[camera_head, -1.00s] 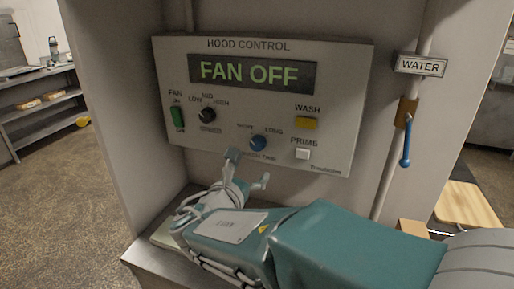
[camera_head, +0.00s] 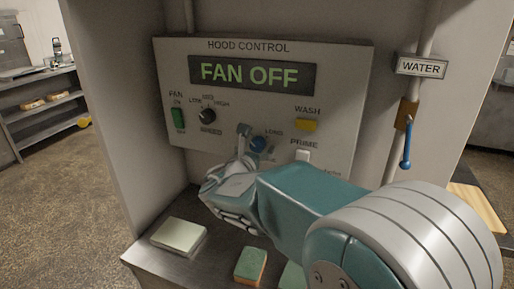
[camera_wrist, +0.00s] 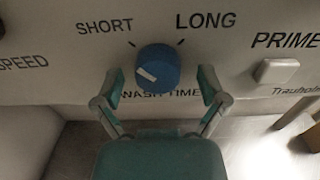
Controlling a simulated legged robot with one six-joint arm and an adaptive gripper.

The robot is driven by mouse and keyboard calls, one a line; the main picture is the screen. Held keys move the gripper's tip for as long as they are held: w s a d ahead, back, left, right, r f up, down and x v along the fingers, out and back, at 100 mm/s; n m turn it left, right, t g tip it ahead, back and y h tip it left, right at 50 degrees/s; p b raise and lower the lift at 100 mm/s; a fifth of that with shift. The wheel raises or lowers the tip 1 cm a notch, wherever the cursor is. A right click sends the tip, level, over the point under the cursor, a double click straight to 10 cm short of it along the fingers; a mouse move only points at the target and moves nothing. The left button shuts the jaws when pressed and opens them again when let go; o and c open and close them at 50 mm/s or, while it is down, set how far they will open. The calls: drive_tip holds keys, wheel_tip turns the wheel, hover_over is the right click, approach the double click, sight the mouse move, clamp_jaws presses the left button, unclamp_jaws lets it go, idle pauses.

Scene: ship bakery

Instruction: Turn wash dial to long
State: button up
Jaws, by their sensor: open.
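The blue wash time dial (camera_head: 258,143) is on the lower part of the hood control panel (camera_head: 345,60). In the wrist view the dial (camera_wrist: 160,62) sits between the SHORT label at its upper left and the LONG label at its upper right. Its white mark shows on the lower left of its face, away from LONG. My gripper (camera_wrist: 158,86) is open, with one finger on each side of the dial and a visible gap on both sides. In the head view my gripper (camera_head: 254,148) is at the panel and partly covers the dial's surroundings.
A white PRIME button (camera_wrist: 275,71) is just right of the dial. A black speed knob (camera_head: 207,116), green fan switch (camera_head: 178,117) and yellow WASH button (camera_head: 306,125) are above. Sponges (camera_head: 250,265) and a pale block (camera_head: 179,235) lie on the ledge below. A blue-handled water valve (camera_head: 406,150) hangs at right.

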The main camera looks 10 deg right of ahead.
drive_tip(key=shift+a, duration=0.35)
drive_tip(key=shift+c, duration=0.9)
drive_tip(key=shift+d, duration=0.2)
drive_tip(key=c, duration=1)
drive_tip(key=shift+s, duration=0.1)
